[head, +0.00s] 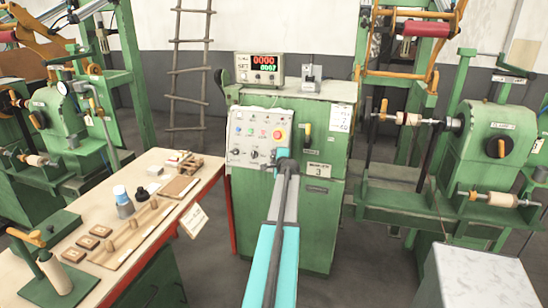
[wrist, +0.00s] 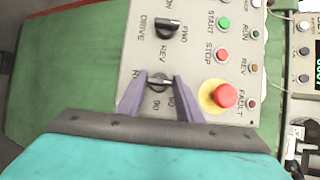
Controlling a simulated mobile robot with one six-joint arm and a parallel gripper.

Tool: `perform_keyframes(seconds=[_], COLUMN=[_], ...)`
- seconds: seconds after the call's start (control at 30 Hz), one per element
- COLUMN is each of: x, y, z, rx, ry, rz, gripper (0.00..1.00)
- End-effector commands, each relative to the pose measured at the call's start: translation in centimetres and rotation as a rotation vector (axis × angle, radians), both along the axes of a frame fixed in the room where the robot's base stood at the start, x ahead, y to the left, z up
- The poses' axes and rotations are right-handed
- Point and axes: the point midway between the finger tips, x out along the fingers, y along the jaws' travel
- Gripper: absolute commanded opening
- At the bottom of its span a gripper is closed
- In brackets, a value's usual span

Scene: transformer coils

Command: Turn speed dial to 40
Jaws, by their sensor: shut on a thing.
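The speed dial (wrist: 158,83), a dark knob with a light pointer line, sits on the light grey control panel (wrist: 140,50) in the wrist view. My gripper (wrist: 159,90) has its two purple fingers on either side of the dial, shut on it. Part of the scale print around the dial is covered by the fingers, and I cannot read which number the pointer is at. In the head view my gripper (head: 266,158) reaches the lower part of the panel (head: 250,122), and the dial is hard to make out there.
In the wrist view a drive knob (wrist: 168,27), a green start button (wrist: 224,23) and a red emergency stop (wrist: 225,95) are near my fingers. A display box (head: 259,67) tops the green cabinet (head: 310,220). A workbench (head: 150,240) stands left.

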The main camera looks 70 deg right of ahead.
Motion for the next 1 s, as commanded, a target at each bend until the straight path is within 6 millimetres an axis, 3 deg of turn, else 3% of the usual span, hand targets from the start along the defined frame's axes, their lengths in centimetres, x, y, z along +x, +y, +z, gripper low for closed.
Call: perform_keyframes(seconds=[0.47, 0.5, 0.6, 1.0], x=[0.04, 0.04, 0.04, -0.05], y=[0.02, 0.02, 0.02, 0.13], z=[0.00, -0.01, 0.00, 0.04], rx=[-0.002, -0.002, -0.002, -0.001], ry=[0.023, 0.023, 0.023, 0.020], rz=[0.010, 0.010, 0.010, 0.008], gripper=[0.10, 0.34, 0.51, 0.52])
